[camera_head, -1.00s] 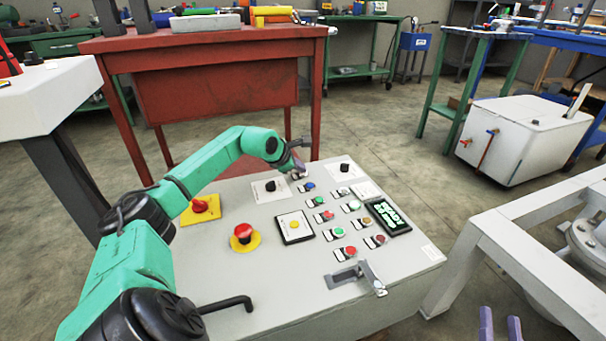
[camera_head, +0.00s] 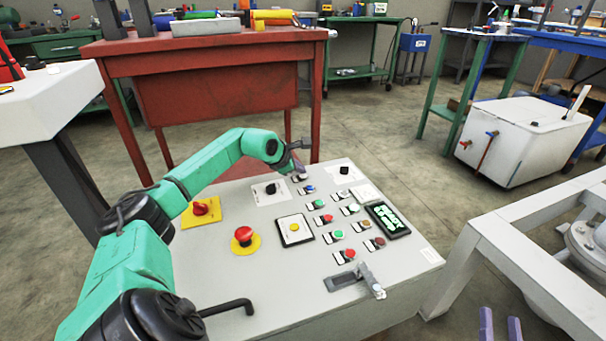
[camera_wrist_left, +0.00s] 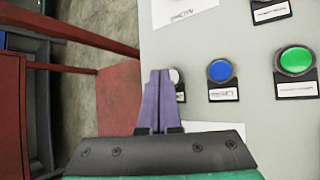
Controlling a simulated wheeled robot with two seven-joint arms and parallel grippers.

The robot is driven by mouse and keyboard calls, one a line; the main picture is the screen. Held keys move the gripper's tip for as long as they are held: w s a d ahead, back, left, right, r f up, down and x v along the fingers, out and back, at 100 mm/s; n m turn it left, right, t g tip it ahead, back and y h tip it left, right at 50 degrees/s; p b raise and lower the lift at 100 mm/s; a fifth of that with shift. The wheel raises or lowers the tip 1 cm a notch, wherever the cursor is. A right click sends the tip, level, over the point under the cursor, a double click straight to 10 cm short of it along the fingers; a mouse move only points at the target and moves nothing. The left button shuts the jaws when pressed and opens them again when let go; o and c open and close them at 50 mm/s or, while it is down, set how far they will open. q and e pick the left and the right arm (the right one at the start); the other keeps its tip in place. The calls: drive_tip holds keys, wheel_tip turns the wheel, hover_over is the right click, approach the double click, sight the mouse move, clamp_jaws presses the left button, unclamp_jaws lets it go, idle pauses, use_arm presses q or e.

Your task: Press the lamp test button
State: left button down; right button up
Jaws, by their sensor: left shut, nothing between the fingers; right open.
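The grey control panel (camera_head: 215,270) carries rows of coloured push buttons with small labels, too small to read. My left gripper (camera_head: 297,171) is over the panel's far edge, fingers shut and empty. In the left wrist view its purple fingers (camera_wrist_left: 160,98) partly cover a pale button (camera_wrist_left: 175,76); I cannot tell whether they touch it. A blue button (camera_wrist_left: 220,70) is just right of them, and a green button (camera_wrist_left: 296,61) is further right. The blue button also shows in the head view (camera_head: 309,189). My right gripper (camera_head: 500,326) is open and empty at the bottom edge.
A red emergency stop (camera_head: 243,234), a red rotary switch (camera_head: 200,208), a yellow button (camera_head: 294,227), black knobs and a small display (camera_head: 388,220) share the panel. A lever (camera_head: 370,281) sticks up at its front. A red table (camera_head: 215,90) stands behind.

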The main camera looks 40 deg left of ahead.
use_arm(q)
drive_tip(key=shift+r, duration=0.35)
wheel_tip(320, 180, up, 5)
drive_tip(key=p, duration=0.4)
idle(0.8)
